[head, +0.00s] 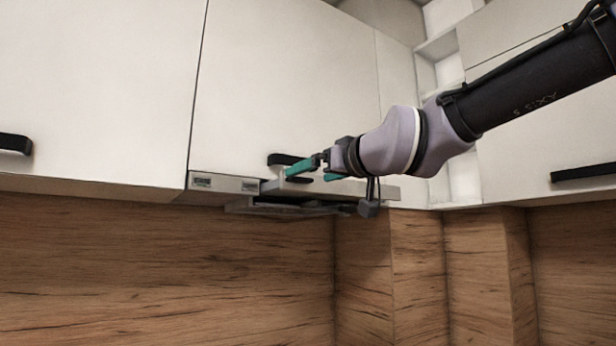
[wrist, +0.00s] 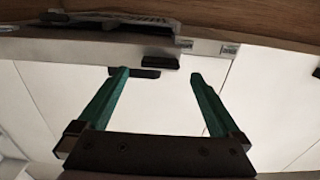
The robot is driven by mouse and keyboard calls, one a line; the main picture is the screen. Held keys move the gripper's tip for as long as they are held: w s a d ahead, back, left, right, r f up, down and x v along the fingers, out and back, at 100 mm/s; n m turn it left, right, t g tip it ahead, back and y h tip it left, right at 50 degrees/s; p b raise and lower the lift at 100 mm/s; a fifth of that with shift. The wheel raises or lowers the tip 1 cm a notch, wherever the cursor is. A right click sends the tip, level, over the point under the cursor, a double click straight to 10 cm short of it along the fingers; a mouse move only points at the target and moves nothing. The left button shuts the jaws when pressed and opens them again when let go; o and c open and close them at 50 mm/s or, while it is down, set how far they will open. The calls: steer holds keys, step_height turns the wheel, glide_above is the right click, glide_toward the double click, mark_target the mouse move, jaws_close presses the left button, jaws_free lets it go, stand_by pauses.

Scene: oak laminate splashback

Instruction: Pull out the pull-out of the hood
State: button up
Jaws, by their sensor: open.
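The hood (head: 222,184) sits under the white wall cabinet, with a grey front strip carrying two small dark panels. A light grey bar (head: 378,191), which looks like the front of the pull-out, runs along its right part; how far out it stands I cannot tell. In the wrist view the bar (wrist: 60,48) crosses the upper left, beyond the fingers. My gripper (head: 316,172) has teal fingers, spread apart with nothing between them. It is in front of the cabinet's lower edge, near the bar, and hides part of it. The gripper (wrist: 158,76) also shows open in the wrist view.
A black handle (head: 284,160) on the cabinet door is close behind my fingertips; it also shows in the wrist view (wrist: 160,62). Other black handles are at left (head: 15,144) and right (head: 583,173). The wooden splashback (head: 160,265) lies below; the space before it looks clear.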

steer(key=v, duration=0.7)
steer(key=shift+s+d, duration=0.25)
steer(key=shift+s, duration=0.05)
steer(key=w+d+f+m+g+h, duration=0.2)
steer(key=w+d+f+m+h, duration=0.1)
steer(key=d+f, duration=0.4)
steer(key=w+d+f+m+g+h, duration=0.1)
steer(key=w+d+f+m+h, duration=0.15)
steer(key=d+f, duration=0.45)
steer(key=s+d+f+m+g+h, duration=0.3)
steer(key=d+f+m, duration=0.3)
steer(key=d+f, duration=0.3)
steer(key=shift+s+f+g, duration=0.35)
steer(key=shift+s+g, duration=0.35)
steer(key=shift+s, duration=0.15)
